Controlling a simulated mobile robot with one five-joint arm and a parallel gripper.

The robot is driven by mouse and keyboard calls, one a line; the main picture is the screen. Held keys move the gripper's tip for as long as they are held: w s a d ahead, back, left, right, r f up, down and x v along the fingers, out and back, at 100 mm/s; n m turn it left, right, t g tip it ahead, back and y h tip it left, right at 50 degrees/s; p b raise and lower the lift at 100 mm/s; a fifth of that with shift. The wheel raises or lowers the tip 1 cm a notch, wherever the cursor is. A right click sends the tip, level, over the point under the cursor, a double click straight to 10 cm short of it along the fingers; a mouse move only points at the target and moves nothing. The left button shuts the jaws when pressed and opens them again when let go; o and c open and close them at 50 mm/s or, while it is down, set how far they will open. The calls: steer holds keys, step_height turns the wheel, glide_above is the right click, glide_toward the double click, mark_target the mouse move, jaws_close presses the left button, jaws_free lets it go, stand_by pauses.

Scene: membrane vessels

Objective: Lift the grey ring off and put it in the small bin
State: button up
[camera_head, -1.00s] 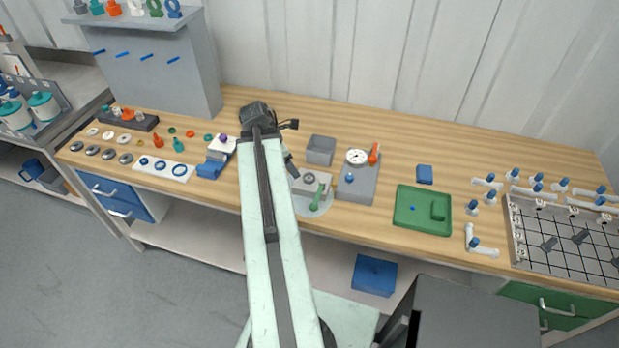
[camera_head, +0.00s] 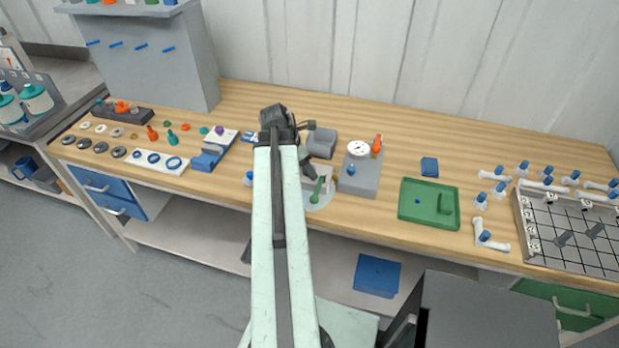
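The metal fixture plate (camera_head: 325,186) with a green-handled part (camera_head: 317,190) stands on a pale round base near the bench's front edge. I cannot make out a grey ring on it now; my arm hides its left side. A small grey box (camera_head: 321,145), likely the small bin, stands just behind the fixture. Its opening is not clear in this view. My gripper (camera_head: 307,168) shows only as a dark tip beside my arm, at the fixture's back left. Its fingers are too hidden and small to tell whether they are open or hold anything.
A grey block with a white dial (camera_head: 358,149) and an orange part stands right of the fixture. A green tray (camera_head: 429,206) lies further right. Several grey rings (camera_head: 101,147) lie at the far left, near a white strip (camera_head: 157,161) with blue rings.

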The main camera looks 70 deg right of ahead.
steer(key=c, duration=1.4)
step_height(320, 180, up, 10)
steer(key=p, duration=1)
steer(key=shift+p, duration=0.3)
